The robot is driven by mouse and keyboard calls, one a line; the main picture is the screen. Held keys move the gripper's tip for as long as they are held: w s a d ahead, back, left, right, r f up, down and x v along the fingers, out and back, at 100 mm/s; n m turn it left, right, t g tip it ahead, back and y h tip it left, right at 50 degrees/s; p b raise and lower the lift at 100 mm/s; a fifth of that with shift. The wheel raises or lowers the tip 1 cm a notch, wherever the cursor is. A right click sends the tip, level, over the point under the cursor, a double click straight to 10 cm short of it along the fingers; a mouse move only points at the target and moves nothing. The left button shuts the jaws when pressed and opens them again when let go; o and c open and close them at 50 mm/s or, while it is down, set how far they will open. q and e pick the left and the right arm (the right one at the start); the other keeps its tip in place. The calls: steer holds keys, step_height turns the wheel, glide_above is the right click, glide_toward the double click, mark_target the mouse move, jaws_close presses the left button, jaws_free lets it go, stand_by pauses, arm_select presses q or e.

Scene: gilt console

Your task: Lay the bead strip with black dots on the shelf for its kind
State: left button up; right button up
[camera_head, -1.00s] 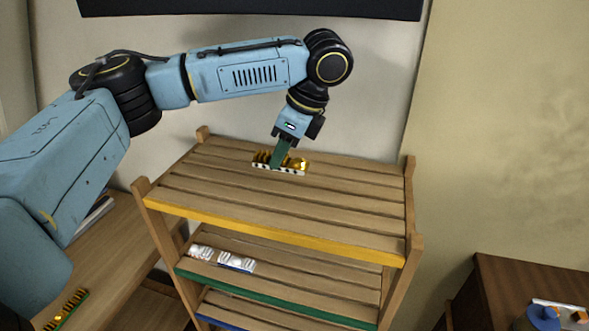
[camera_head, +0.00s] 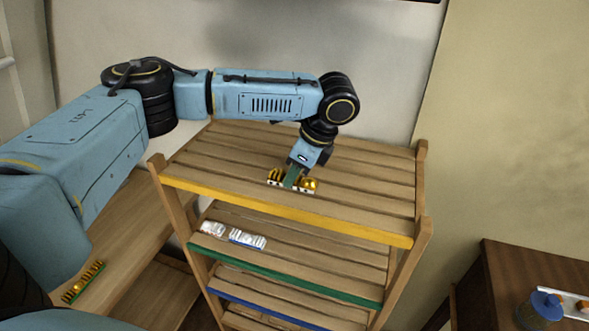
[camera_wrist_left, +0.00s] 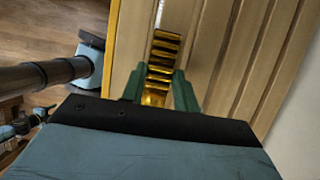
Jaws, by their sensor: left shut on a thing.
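The bead strip with black dots (camera_head: 305,189) has shiny gold beads on a white edge marked with black dots. My left gripper (camera_head: 291,180) is shut across its middle, its green fingers hiding part of it. The strip is over the top shelf (camera_head: 370,180) of the wooden rack, near the yellow front edge; I cannot tell whether it touches the slats. In the left wrist view the gold beads (camera_wrist_left: 165,45) show between the two fingers, with slats below. My right gripper is not in view.
The green-edged shelf (camera_head: 330,284) below holds white strips (camera_head: 247,239) at its left. A blue-edged shelf (camera_head: 262,304) is lower. Another gold bead strip (camera_head: 83,283) lies on the left table. A dark table (camera_head: 510,262) at right holds a blue object (camera_head: 546,303). The top shelf is otherwise clear.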

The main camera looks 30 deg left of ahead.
mark_target(307, 178)
arm_select(q)
steer(key=shift+f, duration=0.1)
steer(key=o, duration=1)
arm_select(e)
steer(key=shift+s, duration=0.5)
arm_select(q)
steer(key=b+v, duration=0.1)
steer(key=v, duration=0.6)
steer(key=shift+v, duration=2.65)
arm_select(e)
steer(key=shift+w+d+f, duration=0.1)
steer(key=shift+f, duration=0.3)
arm_select(q)
steer(key=shift+s, duration=0.1)
